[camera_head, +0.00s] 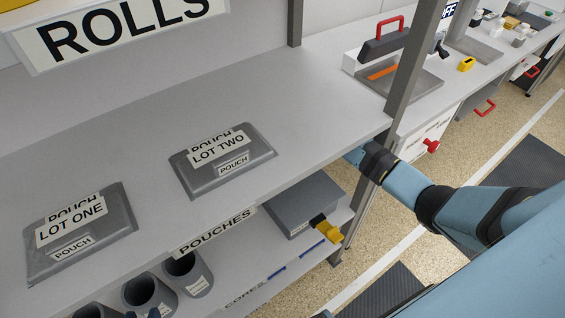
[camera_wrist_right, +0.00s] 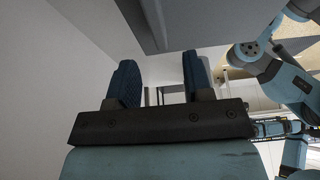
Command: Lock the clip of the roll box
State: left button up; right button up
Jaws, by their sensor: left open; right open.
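A grey lidded box (camera_head: 304,203), which looks like the roll box, sits on the lower shelf. A yellow clip (camera_head: 327,231) with a dark part beside it is at its front right corner. I cannot tell whether the clip is locked.
The upper shelf (camera_head: 120,160) holds two grey pouch trays, LOT ONE (camera_head: 121,210) and LOT TWO (camera_head: 258,143). Grey cups (camera_head: 190,274) stand below it. A metal post (camera_head: 411,65) rises right of the box. A grey panel (camera_wrist_right: 185,20) is close above my right gripper.

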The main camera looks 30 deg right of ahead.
aim_at(332, 234)
jog(key=k, duration=1.55)
